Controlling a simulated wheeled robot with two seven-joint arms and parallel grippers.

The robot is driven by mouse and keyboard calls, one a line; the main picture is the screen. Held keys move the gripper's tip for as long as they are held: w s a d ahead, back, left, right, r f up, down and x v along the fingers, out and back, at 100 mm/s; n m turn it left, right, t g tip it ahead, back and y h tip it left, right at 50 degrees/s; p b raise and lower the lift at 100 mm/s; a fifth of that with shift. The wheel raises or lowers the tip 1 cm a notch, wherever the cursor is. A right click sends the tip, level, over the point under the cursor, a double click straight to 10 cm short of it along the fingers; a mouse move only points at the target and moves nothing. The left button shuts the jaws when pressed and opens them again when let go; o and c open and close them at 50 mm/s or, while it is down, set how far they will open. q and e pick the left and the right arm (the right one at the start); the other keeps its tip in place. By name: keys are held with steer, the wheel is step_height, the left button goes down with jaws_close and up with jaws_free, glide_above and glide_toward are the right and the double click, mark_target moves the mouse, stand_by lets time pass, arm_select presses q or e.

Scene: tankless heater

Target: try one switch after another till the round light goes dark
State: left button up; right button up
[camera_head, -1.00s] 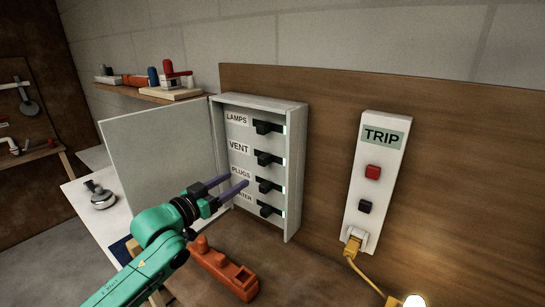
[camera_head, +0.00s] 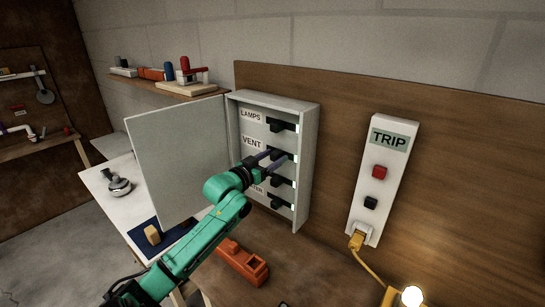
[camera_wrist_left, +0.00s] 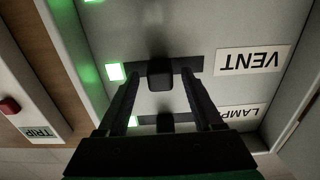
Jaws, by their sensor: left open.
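My left gripper (camera_head: 278,157) is open in front of the VENT switch (camera_wrist_left: 160,76) in the grey breaker box (camera_head: 307,165). In the left wrist view its two fingers (camera_wrist_left: 159,80) stand on either side of that black knob; I cannot tell whether they touch it. The green lamp (camera_wrist_left: 116,71) beside the VENT switch is lit. The LAMPS switch (camera_head: 282,125) is above, with two more switches below; the PLUGS label is hidden by my gripper. The round light (camera_head: 412,296) glows white at the bottom edge. My right gripper is out of view.
The box's open door (camera_head: 178,160) stands to the left of my gripper. A white TRIP panel (camera_head: 381,185) with a red button and a black button hangs to the right, a yellow plug (camera_head: 356,241) at its foot. An orange tool (camera_head: 242,263) lies below the box.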

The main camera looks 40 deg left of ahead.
arm_select(q)
jaws_close()
steer(key=shift+a+f, duration=0.1)
stand_by(1.2)
